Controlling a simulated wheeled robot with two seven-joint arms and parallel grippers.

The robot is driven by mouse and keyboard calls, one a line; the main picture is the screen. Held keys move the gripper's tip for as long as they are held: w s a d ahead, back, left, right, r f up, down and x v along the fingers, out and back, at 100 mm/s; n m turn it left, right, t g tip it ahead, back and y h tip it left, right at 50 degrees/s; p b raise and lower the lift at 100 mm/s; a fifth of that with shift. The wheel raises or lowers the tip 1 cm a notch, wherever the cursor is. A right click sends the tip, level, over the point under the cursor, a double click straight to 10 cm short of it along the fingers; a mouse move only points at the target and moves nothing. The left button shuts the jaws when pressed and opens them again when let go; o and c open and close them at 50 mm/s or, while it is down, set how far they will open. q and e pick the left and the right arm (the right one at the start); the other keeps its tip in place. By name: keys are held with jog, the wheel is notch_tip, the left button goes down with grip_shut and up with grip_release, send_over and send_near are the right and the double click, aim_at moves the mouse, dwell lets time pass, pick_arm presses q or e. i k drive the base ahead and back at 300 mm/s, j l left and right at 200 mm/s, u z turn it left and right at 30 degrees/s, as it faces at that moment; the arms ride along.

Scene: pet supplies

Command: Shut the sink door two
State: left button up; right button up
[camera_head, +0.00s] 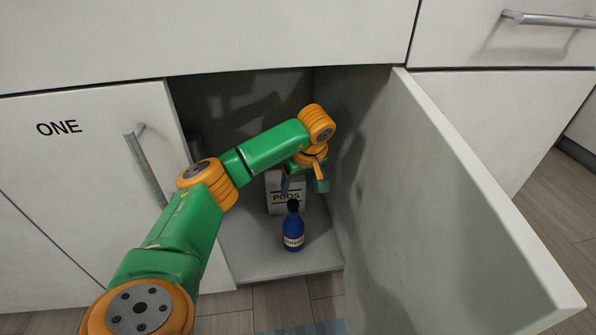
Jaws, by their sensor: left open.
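The open sink door (450,215) swings out toward me on the right, its inner face and top edge showing. A "TWO" label on it is not visible. My left arm reaches from the lower left across the cabinet opening. My left gripper (303,183) is open and points down in front of a white box marked "PODS" (283,205). It is left of the door's inner face and appears apart from it. Its fingertips partly cover the box. My right gripper is not in view.
A blue bottle (293,232) stands in front of the box on the cabinet floor (260,269). The door marked "ONE" (75,185) is shut at left, with a bar handle (148,170). A drawer with a handle (550,19) is at upper right.

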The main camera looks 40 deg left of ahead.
aim_at(438, 247)
jog(key=k+l, duration=0.8)
jog(key=l, duration=0.15)
